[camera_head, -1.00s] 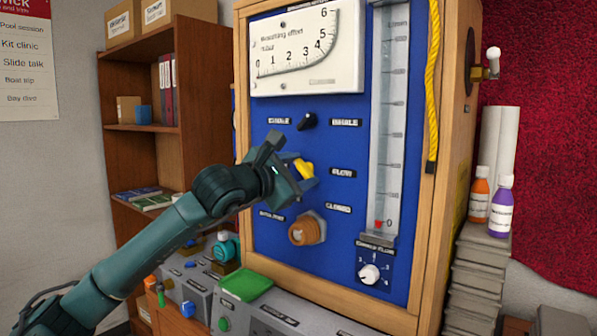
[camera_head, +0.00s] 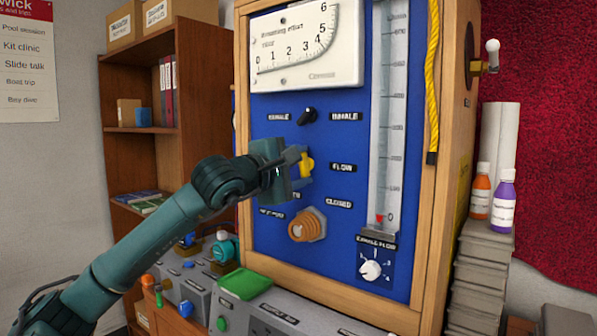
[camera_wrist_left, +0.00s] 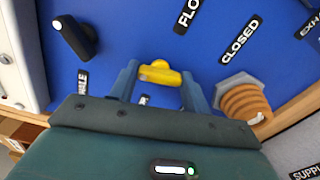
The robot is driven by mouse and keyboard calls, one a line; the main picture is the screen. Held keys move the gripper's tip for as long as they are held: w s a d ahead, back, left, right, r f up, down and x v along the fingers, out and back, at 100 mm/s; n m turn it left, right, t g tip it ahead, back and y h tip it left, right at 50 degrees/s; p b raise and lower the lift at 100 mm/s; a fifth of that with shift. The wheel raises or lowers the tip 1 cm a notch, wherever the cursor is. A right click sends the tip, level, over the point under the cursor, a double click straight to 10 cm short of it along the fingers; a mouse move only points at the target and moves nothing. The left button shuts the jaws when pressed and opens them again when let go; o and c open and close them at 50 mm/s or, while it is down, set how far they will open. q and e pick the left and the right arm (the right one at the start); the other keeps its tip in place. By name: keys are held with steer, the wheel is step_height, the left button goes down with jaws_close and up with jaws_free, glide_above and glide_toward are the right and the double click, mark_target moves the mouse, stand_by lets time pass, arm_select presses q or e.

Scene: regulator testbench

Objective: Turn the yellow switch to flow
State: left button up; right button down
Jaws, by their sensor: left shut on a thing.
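The yellow switch (camera_head: 306,164) is on the blue panel, left of the FLOW label (camera_head: 342,167) and above left of the CLOSED label (camera_head: 338,204). My left gripper (camera_head: 298,163) is at the panel and shut on the yellow switch. In the left wrist view the yellow switch (camera_wrist_left: 159,72) shows between the two fingers (camera_wrist_left: 158,84), with its bar running across from one to the other. The gripper partly hides the switch and the labels on its left in the head view. My right gripper is not in view.
A black switch (camera_head: 307,116) sits above, between two labels. An orange-brown ribbed fitting (camera_head: 306,225) sticks out below the gripper. The flow tube (camera_head: 388,120) and a white knob (camera_head: 371,270) are to the right. Grey boxes (camera_head: 290,308) stand below the panel.

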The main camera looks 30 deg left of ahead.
arm_select(q)
steer(key=m, duration=0.7)
steer(key=shift+m, duration=2.1)
steer(key=o, duration=1)
